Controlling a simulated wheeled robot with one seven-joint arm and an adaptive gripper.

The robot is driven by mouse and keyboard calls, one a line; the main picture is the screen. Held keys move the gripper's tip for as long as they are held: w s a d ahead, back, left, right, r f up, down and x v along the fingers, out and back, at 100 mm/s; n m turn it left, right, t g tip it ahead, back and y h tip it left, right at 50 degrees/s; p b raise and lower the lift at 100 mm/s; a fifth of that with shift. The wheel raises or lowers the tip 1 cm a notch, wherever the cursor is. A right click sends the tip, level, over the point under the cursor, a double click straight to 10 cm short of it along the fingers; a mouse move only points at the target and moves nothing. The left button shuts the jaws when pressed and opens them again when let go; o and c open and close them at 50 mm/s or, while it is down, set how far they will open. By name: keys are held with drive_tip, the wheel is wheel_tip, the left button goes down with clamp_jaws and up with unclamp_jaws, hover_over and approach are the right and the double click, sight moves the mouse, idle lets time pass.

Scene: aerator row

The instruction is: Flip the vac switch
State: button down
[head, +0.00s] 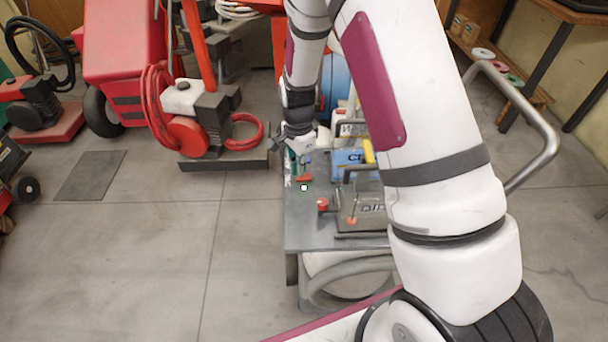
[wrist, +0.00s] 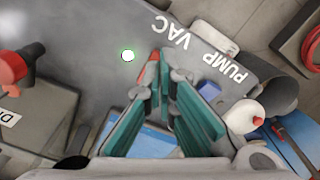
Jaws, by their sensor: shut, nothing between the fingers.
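The vac switch appears as a small red lever (wrist: 149,72) on the grey cart top, beside the printed words PUMP VAC, in the wrist view. It also shows as a red piece (head: 304,179) in the head view. A white dot with a green rim (wrist: 127,56) lies just left of the lever. My gripper (wrist: 170,75) has its teal fingers together and empty, with the tips right beside the lever. The fingers partly hide the lever, and I cannot tell whether they touch it. In the head view my gripper (head: 293,172) points down over the cart's left edge.
The grey cart top (head: 303,238) carries a red knob (head: 322,204), a dark labelled box (head: 360,216) and a blue box (head: 345,162), partly behind my arm. Red machines (head: 185,130) stand at the back left.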

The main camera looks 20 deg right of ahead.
drive_tip(key=shift+r+p, duration=1.35)
drive_tip(key=shift+r, duration=1.45)
drive_tip(key=shift+r, duration=0.1)
drive_tip(key=s+r+n+t+p, duration=0.1)
drive_tip(key=s+r+n, duration=0.3)
drive_tip(key=r, duration=0.7)
drive_tip(key=s+r+n+t+p, duration=0.1)
drive_tip(key=s+r+n, duration=0.2)
drive_tip(key=s+r, duration=0.6)
drive_tip(key=s+r+n+t, duration=0.1)
drive_tip(key=s+r+n, duration=0.3)
drive_tip(key=s, duration=0.5)
drive_tip(key=s+r+n+t+p, duration=0.1)
drive_tip(key=s+r+n, duration=0.3)
drive_tip(key=s+r, duration=0.4)
drive_tip(key=shift+s+d+r+n+p, duration=0.2)
drive_tip(key=shift+s+n+p, duration=0.1)
drive_tip(key=shift+s, duration=0.8)
